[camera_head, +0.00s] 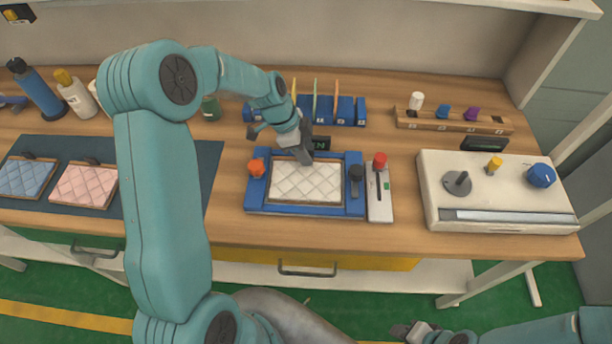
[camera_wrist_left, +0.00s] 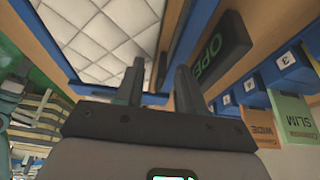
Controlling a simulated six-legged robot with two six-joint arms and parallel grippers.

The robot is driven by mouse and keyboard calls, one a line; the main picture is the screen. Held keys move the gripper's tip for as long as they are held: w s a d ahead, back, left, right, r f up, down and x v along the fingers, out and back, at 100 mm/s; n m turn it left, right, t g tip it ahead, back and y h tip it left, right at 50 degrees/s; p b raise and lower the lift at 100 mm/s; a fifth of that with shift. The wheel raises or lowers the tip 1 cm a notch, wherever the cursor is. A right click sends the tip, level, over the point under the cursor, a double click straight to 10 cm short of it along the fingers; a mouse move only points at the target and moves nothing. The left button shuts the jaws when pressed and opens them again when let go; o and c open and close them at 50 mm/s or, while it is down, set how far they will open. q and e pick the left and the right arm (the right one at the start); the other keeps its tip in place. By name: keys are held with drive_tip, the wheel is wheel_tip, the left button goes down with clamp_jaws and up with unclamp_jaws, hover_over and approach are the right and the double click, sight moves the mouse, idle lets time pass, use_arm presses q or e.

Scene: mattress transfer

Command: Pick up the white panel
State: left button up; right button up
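The white quilted panel (camera_head: 305,184) lies flat in a blue frame (camera_head: 300,210) on the wooden bench. In the left wrist view the white panel (camera_wrist_left: 110,35) fills the upper left. My left gripper (camera_head: 306,158) is at the far edge of the panel, pointing down. In the left wrist view its two fingers (camera_wrist_left: 158,82) stand apart, with a thin dark piece between them; I cannot tell whether they touch it. My right gripper (camera_head: 412,331) is low at the bottom of the head view, away from the bench; its fingers are too small to judge.
Blue (camera_head: 27,178) and pink (camera_head: 86,186) quilted panels lie on a dark mat at left. An orange knob (camera_head: 257,167) and a red-topped lever (camera_head: 380,162) flank the frame. An "OPEN" sign (camera_wrist_left: 222,50) and blue numbered slots (camera_head: 345,108) stand behind. A white control box (camera_head: 505,213) is at right.

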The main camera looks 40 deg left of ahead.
use_arm(q)
drive_tip(key=shift+s, duration=0.1)
clamp_jaws()
drive_tip(key=shift+r, duration=0.1)
